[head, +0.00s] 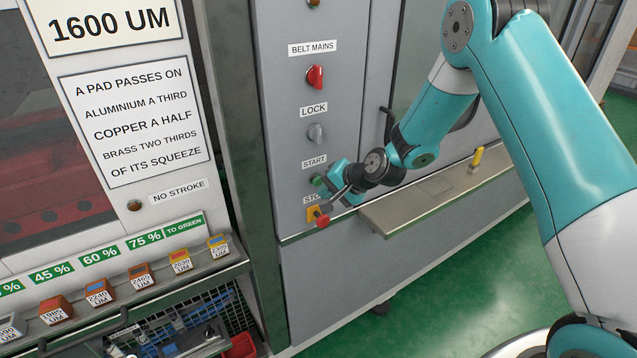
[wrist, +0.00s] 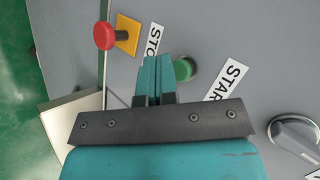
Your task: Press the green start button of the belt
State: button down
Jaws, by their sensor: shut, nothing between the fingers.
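The green start button (head: 318,180) sits on the grey control panel (head: 290,230), under the START label (head: 314,162). It also shows in the wrist view (wrist: 184,70), just right of my fingertips. My gripper (head: 336,184) is shut and empty, its teal fingers (wrist: 156,75) pointing at the panel beside the button. In the head view the fingers partly overlap the button's right side. I cannot tell whether they touch the button or the panel.
The red stop button (head: 321,219) on its yellow plate lies just below the green button. Above are the grey lock switch (head: 315,132) and the red belt mains switch (head: 315,77). A metal ledge (head: 420,205) juts out at the right. A rack of labelled blocks (head: 140,280) stands at lower left.

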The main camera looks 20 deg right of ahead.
jog(key=shift+w, duration=0.1)
jog(key=shift+w+a, duration=0.1)
jog(key=shift+w, duration=0.2)
jog(key=shift+w+a, duration=0.15)
jog(key=shift+w, duration=0.35)
dwell(0.7)
jog(key=shift+s, duration=0.1)
jog(key=shift+s+d+b, duration=0.25)
jog(key=shift+s+b, duration=0.1)
jog(key=shift+s, duration=0.45)
jog(key=s, duration=0.2)
jog(key=s+d, duration=0.1)
jog(key=s, duration=0.1)
jog(key=shift+s+d+b, duration=0.15)
jog(key=shift+s+b, duration=0.25)
dwell(0.4)
